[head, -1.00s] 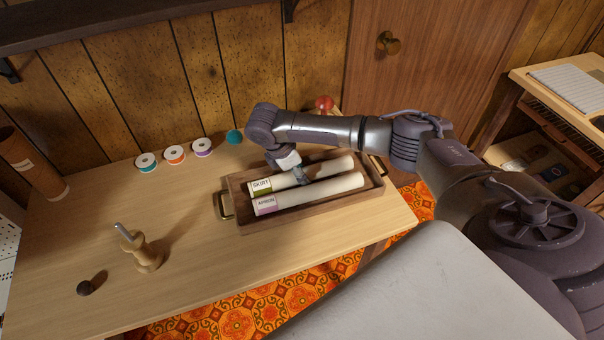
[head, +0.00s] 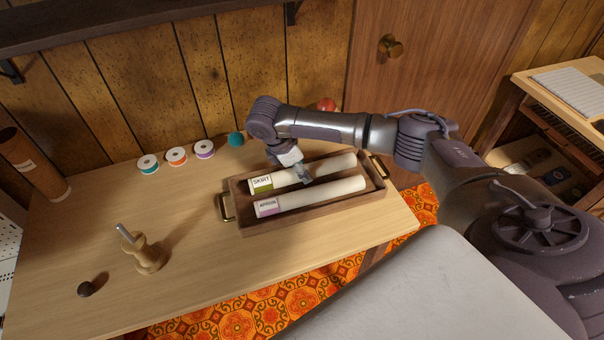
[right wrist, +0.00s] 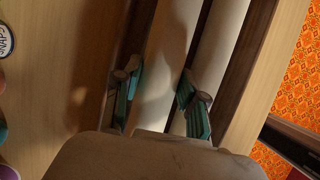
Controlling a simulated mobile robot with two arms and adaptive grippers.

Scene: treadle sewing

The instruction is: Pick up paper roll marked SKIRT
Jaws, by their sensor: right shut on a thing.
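The paper roll marked SKIRT (head: 284,178) is off-white with a green-edged label at its left end. It shows in or just over the wooden tray (head: 243,226), on the wall side. My right gripper (head: 304,178) is shut on this roll near its middle, from above. In the right wrist view, the fingers (right wrist: 156,92) stand on both sides of the roll (right wrist: 166,55). The roll marked APRON (head: 322,194), with a pink label, lies parallel in the tray, outside the grip. My left gripper is not in view.
Three thread spools (head: 177,156) and a teal ball (head: 236,139) stand along the wall. A red ball (head: 326,104) is behind my arm. A wooden stand (head: 148,256), a dark knob (head: 86,289) and a brown tube (head: 33,165) are at left. The tabletop's middle is clear.

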